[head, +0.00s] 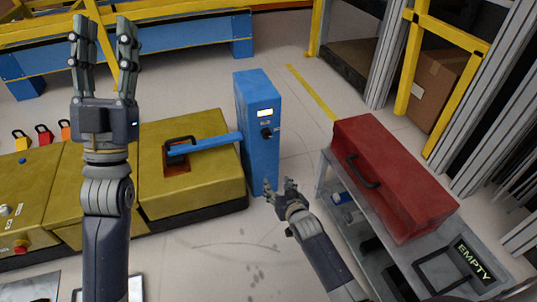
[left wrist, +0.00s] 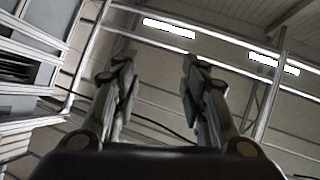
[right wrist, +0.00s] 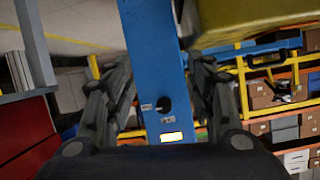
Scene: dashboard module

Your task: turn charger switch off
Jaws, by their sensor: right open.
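The charger (head: 258,150) is a tall blue box with a small lit display (head: 265,113) near its top. Its black knob switch (head: 266,133) sits below the display, and it also shows in the right wrist view (right wrist: 163,104). The knob's exact setting is too small to tell. My right gripper (head: 279,187) is open and empty, below and in front of the charger. In the right wrist view the charger's face lies between the fingers, with the knob ahead, apart from them. My left gripper (head: 103,38) is raised upright at the left, open and empty.
A blue arm (head: 210,144) reaches from the charger to a yellow module (head: 205,190) with a black handle. A red toolbox (head: 395,175) stands on a grey cart (head: 375,225) at right, near an EMPTY sign (head: 474,262). Pale floor lies clear in front of the charger.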

